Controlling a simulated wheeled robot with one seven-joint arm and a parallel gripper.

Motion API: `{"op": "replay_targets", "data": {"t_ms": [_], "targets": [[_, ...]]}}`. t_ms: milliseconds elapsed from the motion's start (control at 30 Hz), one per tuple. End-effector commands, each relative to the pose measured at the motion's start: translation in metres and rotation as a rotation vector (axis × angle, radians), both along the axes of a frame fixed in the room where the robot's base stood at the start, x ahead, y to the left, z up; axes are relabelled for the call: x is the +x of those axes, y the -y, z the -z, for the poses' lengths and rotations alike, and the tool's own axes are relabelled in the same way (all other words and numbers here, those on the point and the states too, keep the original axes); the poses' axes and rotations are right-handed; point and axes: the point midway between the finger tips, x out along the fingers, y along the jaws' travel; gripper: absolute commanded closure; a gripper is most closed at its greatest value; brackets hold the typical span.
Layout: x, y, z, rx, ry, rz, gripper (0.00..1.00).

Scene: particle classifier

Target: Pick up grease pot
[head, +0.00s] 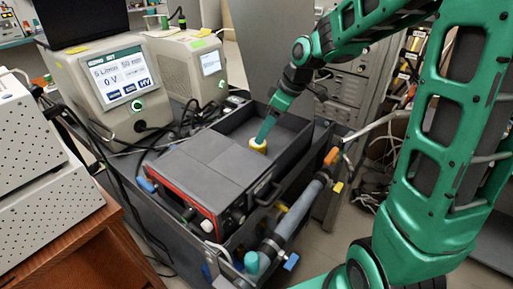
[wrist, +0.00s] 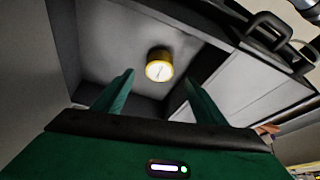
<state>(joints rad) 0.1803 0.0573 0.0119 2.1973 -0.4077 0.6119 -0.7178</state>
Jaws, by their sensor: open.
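The grease pot (wrist: 159,71) is a small round yellow pot with a pale top. It sits on the grey floor of a dark open tray (head: 216,128). In the head view the pot (head: 258,147) shows at the tip of my gripper (head: 265,136), which partly covers it. In the wrist view the two green fingers of my gripper (wrist: 158,80) are spread apart, and the pot appears between and just beyond their tips. The gripper is open and empty. I cannot tell whether a finger touches the pot.
A grey box with red trim (head: 200,170) stands left of the pot. The tray's dark walls rise around it. A monitor unit (head: 117,82) with a lit screen stands behind left. A grey-blue tube (head: 300,208) and cables run along the cart's front right.

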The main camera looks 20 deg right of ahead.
Motion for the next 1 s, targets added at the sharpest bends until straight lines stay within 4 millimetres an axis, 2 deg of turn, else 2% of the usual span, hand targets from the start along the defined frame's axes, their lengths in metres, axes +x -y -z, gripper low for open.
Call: {"op": "replay_targets", "data": {"t_ms": [100, 367, 667, 967, 1000], "targets": [[0.004, -0.005, 0.015, 0.000, -0.003, -0.001, 0.35], [0.008, -0.010, 0.031, -0.001, -0.002, 0.001, 0.35], [0.019, -0.020, 0.067, 0.000, -0.004, 0.001, 0.35], [0.021, -0.022, 0.072, -0.002, -0.001, 0.002, 0.35], [0.021, -0.022, 0.072, -0.002, -0.001, 0.002, 0.37]]}}
